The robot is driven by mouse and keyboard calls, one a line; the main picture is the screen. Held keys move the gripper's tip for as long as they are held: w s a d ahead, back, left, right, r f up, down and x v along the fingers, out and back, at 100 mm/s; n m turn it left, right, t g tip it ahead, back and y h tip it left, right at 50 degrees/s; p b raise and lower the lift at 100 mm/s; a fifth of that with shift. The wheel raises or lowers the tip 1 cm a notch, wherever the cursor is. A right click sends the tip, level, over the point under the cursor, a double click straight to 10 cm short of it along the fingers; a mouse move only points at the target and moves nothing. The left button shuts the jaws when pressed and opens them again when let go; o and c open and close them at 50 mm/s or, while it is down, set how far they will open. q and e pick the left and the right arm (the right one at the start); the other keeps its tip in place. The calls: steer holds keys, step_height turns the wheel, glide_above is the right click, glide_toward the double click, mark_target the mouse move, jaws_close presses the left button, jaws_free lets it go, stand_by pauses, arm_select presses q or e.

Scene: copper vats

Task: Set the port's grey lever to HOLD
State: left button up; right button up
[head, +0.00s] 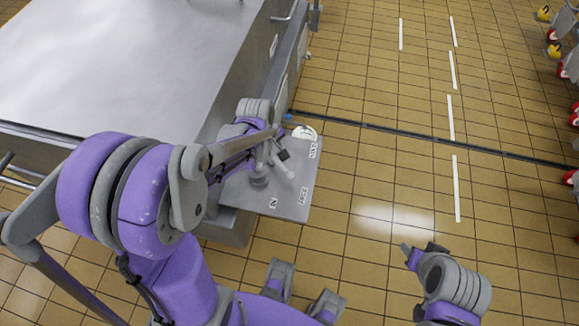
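The port is a grey plate (291,205) at the corner of the large metal vat, with small labels along its right and front edges. The labels are too small to read surely. The grey lever (281,166) stands on the plate, partly hidden by my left arm; its handle seems to lean toward the right-edge labels. My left gripper (277,150) is over the plate, right at the lever; its fingers are mostly hidden, so I cannot tell whether they touch or grip it. My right gripper (422,250) is over the floor at the lower right, its fingertips apart and empty.
A white round piece (304,132) lies at the plate's far edge. The vat's broad metal top (120,60) fills the upper left. A dark floor channel (430,138) crosses the tiles. Red and yellow fittings (554,50) stand at the far right. The tiled floor between is clear.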

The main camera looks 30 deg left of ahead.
mark_target(283, 167)
arm_select(q)
steer(key=b+x, duration=0.1)
steer(key=x, duration=1)
steer(key=shift+w+f, duration=0.15)
steer(key=shift+f, duration=0.05)
jaws_close()
stand_by(1.1)
